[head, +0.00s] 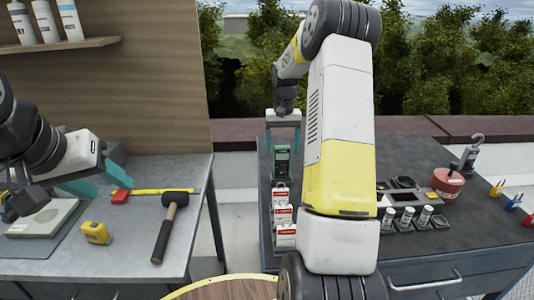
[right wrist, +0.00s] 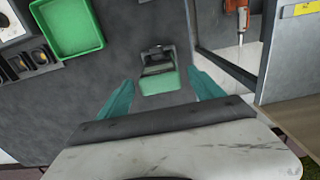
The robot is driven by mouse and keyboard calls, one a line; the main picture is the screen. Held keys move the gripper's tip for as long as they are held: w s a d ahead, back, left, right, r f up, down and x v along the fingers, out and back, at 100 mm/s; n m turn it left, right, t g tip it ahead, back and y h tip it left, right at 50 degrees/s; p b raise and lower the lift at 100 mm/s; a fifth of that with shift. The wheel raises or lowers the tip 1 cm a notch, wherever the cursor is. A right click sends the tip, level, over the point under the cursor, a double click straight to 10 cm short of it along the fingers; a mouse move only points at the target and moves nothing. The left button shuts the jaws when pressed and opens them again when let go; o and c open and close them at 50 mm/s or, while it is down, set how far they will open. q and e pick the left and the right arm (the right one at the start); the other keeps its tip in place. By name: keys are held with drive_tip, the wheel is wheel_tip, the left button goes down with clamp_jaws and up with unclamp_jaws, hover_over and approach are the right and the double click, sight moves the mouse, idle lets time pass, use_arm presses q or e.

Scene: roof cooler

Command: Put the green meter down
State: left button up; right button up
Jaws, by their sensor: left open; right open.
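The green meter (head: 281,163) is on the dark grey right-hand bench, behind a row of red-and-white boxes. In the right wrist view, the meter (right wrist: 160,78) shows a dark top and a green body; I cannot tell whether it stands or leans. My right gripper (head: 283,125) is open above the meter, with its teal fingers apart from it. In the right wrist view, the fingers of this gripper (right wrist: 160,98) are spread on either side of the meter.
Red-and-white boxes (head: 284,213) stand in front of the meter. A green tray (right wrist: 68,35) lies near it in the wrist view. A red tub (head: 447,183) and several small jars (head: 407,218) are farther right. A hammer (head: 168,225) and yellow tape measure (head: 96,232) lie on the left bench.

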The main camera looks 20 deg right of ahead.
wheel_tip(320, 180, up, 5)
drive_tip(key=shift+f, duration=0.15)
drive_tip(key=s+a+r+n+t, duration=0.1)
drive_tip(key=s+a+r+t, duration=0.1)
drive_tip(key=s+a+r, duration=0.4)
drive_tip(key=s+a+r+n+t, duration=0.1)
drive_tip(key=s+a+r, duration=0.3)
drive_tip(key=s+r, duration=0.35)
drive_tip(key=s+a+f+t+y, duration=0.1)
drive_tip(key=s+a, duration=0.2)
drive_tip(key=s, duration=0.5)
drive_tip(key=s+a+f+n+t+y, duration=0.1)
drive_tip(key=s+a+t, duration=0.1)
drive_tip(key=s, duration=0.6)
drive_tip(key=shift+s+a+n, duration=0.3)
drive_tip(key=shift+s+a, duration=0.1)
drive_tip(key=shift+a, duration=0.2)
